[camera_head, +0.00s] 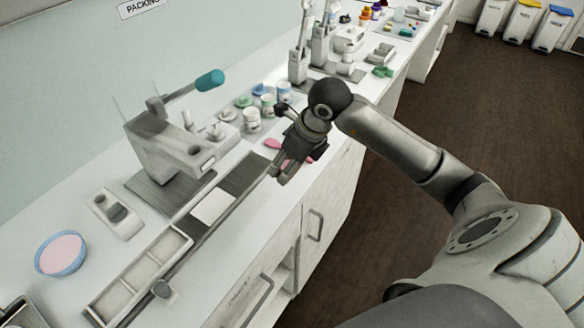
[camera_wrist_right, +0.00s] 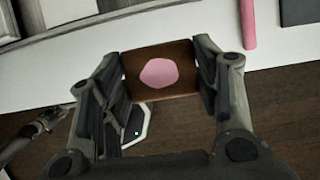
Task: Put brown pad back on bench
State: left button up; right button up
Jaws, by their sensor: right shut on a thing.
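My right gripper (camera_head: 281,172) is over the front edge of the white bench (camera_head: 222,258), beside the long grey strip on it. In the right wrist view its two fingers (camera_wrist_right: 160,82) are shut on the sides of the brown pad (camera_wrist_right: 133,84). The pad is a flat brown square with a pink rounded patch (camera_wrist_right: 159,73) on its face. It is held over the bench edge and the dark floor in that view. I cannot make out the pad in the head view. My left gripper is not in view.
A grey press with a teal handle (camera_head: 209,80) stands behind the strip. A divided tray (camera_head: 137,277), a blue bowl (camera_head: 39,262) and a white card (camera_head: 211,206) lie to the left. Pink tools (camera_head: 273,143) and several jars (camera_head: 251,118) are near the gripper.

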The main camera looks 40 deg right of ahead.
jog(key=p, duration=0.1)
send_over(292, 181)
notch_tip(292, 181, down, 6)
jog(key=shift+a+r, duration=0.15)
jog(key=shift+r, duration=0.05)
notch_tip(292, 181, down, 3)
jog(key=shift+r+p, duration=0.1)
jog(key=shift+p, duration=1)
jog(key=shift+f, duration=0.2)
jog(key=shift+f, duration=0.1)
jog(key=shift+f, duration=0.15)
jog(key=o, duration=0.9)
